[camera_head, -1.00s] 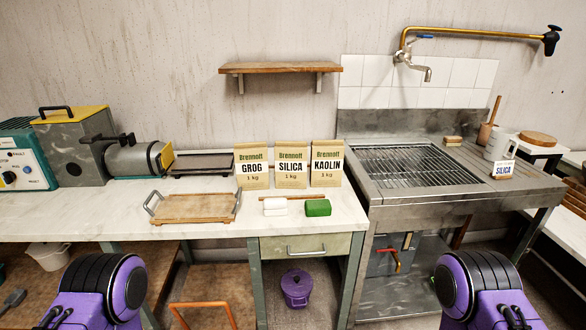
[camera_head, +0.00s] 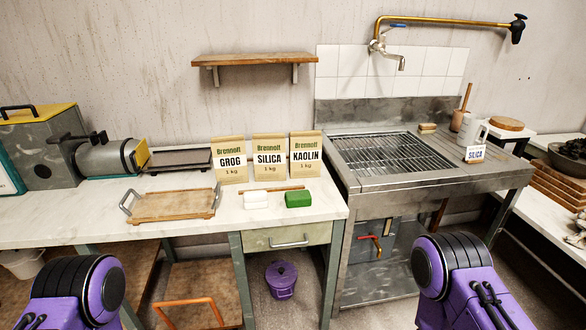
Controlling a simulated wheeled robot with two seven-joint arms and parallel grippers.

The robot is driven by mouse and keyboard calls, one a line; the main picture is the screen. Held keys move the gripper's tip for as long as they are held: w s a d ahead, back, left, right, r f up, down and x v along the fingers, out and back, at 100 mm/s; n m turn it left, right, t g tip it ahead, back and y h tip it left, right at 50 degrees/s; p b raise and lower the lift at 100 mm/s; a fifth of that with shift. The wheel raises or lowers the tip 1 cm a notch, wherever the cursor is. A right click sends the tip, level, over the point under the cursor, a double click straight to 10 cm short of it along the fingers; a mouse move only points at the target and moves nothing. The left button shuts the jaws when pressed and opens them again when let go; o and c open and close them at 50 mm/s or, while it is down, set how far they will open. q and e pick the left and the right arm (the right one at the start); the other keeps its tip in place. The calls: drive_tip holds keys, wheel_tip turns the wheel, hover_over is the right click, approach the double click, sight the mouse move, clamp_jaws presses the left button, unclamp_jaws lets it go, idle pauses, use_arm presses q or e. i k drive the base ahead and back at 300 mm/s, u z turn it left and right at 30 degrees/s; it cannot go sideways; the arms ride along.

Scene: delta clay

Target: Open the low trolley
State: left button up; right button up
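Under the workbench stands a low brown wooden-topped piece (camera_head: 205,277) with an orange bar handle (camera_head: 190,304) at its front; it looks like the low trolley, and the lower picture edge cuts it off. I cannot tell how it opens. Two purple and black parts of my arms show at the bottom left and bottom right. Neither gripper shows, so what they hold is hidden.
The white workbench (camera_head: 100,232) carries a wooden tray (camera_head: 172,205), paper bags and a green block (camera_head: 298,200). Its drawer (camera_head: 285,238) is shut. A purple pot (camera_head: 281,279) stands below. A metal sink unit (camera_head: 400,185) is at right.

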sight(203, 294)
drive_tip(key=u, duration=0.45)
drive_tip(key=k, duration=0.6)
drive_tip(key=u, duration=1.1)
drive_tip(key=i, duration=1.55)
drive_tip(key=z, duration=0.95)
drive_tip(key=i, duration=0.5)
drive_tip(key=z, duration=0.45)
